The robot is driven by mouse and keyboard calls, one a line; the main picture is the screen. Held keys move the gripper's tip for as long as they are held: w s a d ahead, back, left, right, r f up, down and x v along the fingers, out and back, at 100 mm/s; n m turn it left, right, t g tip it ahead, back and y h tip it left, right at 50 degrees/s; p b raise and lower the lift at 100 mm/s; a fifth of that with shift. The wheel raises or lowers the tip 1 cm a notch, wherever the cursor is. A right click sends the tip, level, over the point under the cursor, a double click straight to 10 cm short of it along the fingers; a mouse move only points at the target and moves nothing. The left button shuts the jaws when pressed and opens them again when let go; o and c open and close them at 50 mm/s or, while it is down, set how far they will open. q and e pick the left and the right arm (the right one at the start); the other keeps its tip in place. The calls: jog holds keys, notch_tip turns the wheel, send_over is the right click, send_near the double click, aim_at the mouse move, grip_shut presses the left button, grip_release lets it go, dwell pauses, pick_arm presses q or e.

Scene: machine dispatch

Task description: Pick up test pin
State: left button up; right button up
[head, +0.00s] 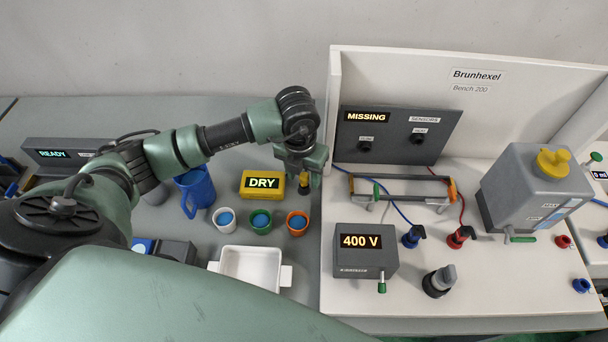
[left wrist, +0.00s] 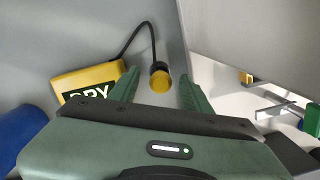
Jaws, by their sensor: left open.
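A short yellow-and-black piece, seemingly the test pin (left wrist: 160,78), stands in the left wrist view at the end of a black cable that runs to the yellow box reading DRY (left wrist: 88,82). In the head view the pin (head: 303,188) shows just below my left gripper (head: 302,176), right of the DRY box (head: 262,185). My left gripper (left wrist: 159,88) is open, its green fingers on either side of the pin in the picture. Contact cannot be told. My right gripper is not in view.
A blue jug (head: 195,190), several small cups with blue contents (head: 261,222) and a white tray (head: 250,268) stand nearby. The white bench's side panel (head: 332,130) rises close on the right. A 400 V box (head: 365,250) stands on that bench.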

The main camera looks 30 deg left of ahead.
aim_at(304, 175)
pick_arm(q)
jog(key=c, duration=0.3)
grip_shut()
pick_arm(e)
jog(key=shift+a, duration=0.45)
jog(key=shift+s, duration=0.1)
